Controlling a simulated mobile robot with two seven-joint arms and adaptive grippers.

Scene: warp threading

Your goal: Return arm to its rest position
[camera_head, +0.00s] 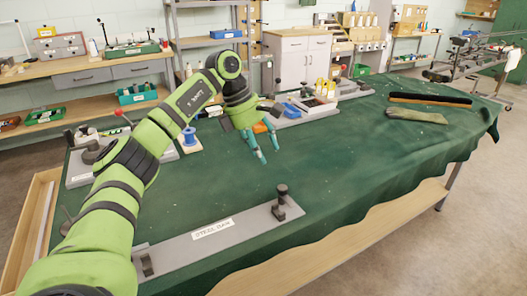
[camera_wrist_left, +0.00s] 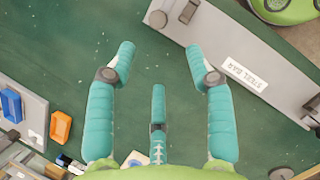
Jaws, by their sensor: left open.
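My left arm reaches in from the left in the head view and bends down over the green-covered table (camera_head: 330,190). My left gripper (camera_head: 262,148) is open and empty, its teal fingers hanging above the cloth near the middle left of the table. In the left wrist view, the open fingers (camera_wrist_left: 160,65) are spread apart with only green cloth between them. A grey plate with a label that seems to read "STEEL BAR" (camera_head: 170,244) lies at the near edge, apart from the fingers. It also shows at the upper right of the left wrist view (camera_wrist_left: 225,45). My right gripper is not in view.
A blue spool (camera_head: 190,142) stands behind my left forearm. A glove (camera_head: 417,115) and dark rod-like item (camera_head: 430,99) lie at the far right. The table's middle and right are clear.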

